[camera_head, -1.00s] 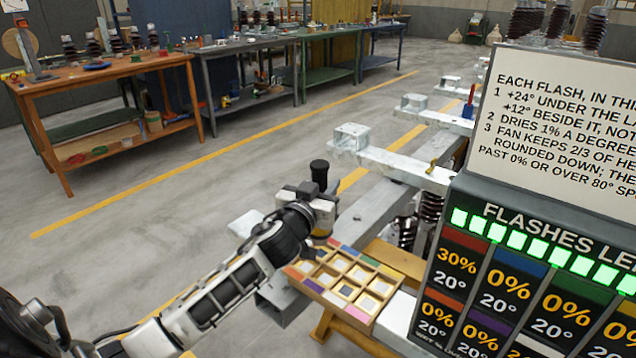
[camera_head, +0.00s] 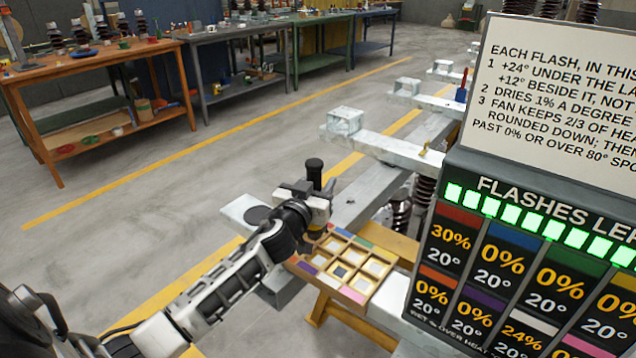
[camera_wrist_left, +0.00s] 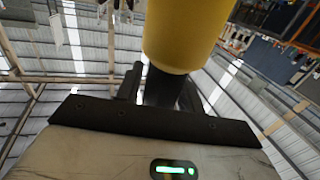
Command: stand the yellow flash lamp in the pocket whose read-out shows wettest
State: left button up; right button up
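My left gripper (camera_head: 306,207) is shut on the flash lamp, whose black top (camera_head: 314,168) sticks up above the fingers. The left wrist view shows its yellow body (camera_wrist_left: 183,35) close up, with a dark part between the fingers. The gripper is over the far left end of the wooden tray (camera_head: 382,287), which has pockets with coloured tabs. The lamp's lower end is hidden behind the gripper and wrist. On the read-out board (camera_head: 540,255), the red field (camera_head: 450,245) shows 30%, the white field (camera_head: 523,330) 24%, and other readable fields 0%. My right gripper is out of view.
A white sign (camera_head: 570,90) stands above the board, just right of the tray. Pale metal beams (camera_head: 375,155) run behind the tray. Workbenches (camera_head: 105,90) stand far back left, with clear floor (camera_head: 130,260) between.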

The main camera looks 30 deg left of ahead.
pick_arm(q)
jog(key=shift+o, duration=0.5)
jog(key=shift+r, duration=0.1)
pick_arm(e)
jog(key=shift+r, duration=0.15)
